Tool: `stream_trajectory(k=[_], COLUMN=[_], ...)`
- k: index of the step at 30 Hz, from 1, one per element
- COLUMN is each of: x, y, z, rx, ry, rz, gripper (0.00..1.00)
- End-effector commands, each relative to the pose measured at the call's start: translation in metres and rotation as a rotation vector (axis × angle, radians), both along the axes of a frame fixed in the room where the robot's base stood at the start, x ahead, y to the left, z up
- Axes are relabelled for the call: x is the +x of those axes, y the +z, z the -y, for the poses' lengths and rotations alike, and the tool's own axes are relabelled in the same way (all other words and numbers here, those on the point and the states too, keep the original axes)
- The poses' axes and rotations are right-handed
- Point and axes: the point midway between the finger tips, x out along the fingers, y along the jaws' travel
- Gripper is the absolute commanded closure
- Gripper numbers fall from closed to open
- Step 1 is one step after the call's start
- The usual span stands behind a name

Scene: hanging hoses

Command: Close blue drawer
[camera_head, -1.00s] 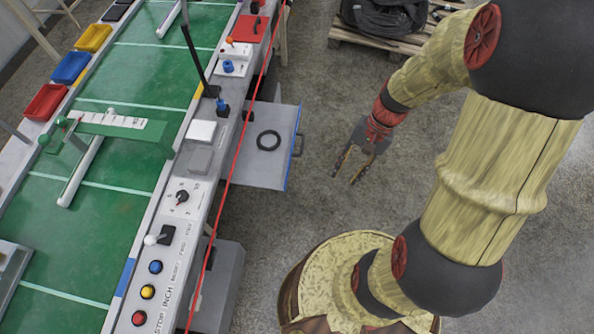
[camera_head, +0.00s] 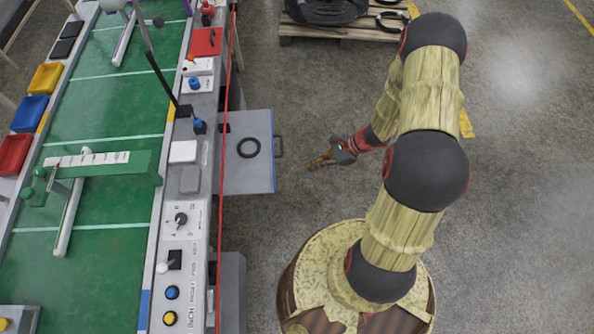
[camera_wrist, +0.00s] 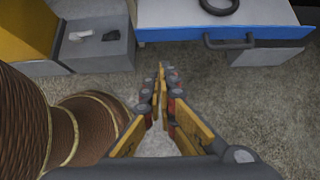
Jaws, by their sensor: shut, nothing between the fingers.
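The blue drawer (camera_head: 262,178) is pulled out from the right side of the bench. It has a grey inside, a blue front edge and a dark handle (camera_head: 279,147). A black ring (camera_head: 248,148) lies in it. My gripper (camera_head: 309,166) is shut and empty, to the right of the drawer front and apart from it, pointing toward it. In the wrist view the drawer's blue front (camera_wrist: 180,34) and handle (camera_wrist: 228,41) show at the top, beyond the shut fingertips (camera_wrist: 161,68).
The bench's control panel (camera_head: 180,215) carries knobs and buttons. A red cord (camera_head: 226,100) runs along its edge. A grey box (camera_wrist: 100,48) with small items shows left of the drawer in the wrist view. A pallet (camera_head: 335,32) stands at the back. Floor around my gripper is clear.

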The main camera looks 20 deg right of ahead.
Motion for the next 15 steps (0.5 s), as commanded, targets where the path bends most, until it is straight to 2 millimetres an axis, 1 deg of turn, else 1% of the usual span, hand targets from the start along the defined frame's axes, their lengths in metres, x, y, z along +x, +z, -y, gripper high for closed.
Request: stream_trajectory(k=[5, 15], x=[0.005, 0.019], y=[-0.022, -0.069], z=[-0.019, -0.064], rx=[-0.001, 0.0], ry=[0.005, 0.006], rz=[-0.001, -0.001], gripper=[1.0, 1.0])
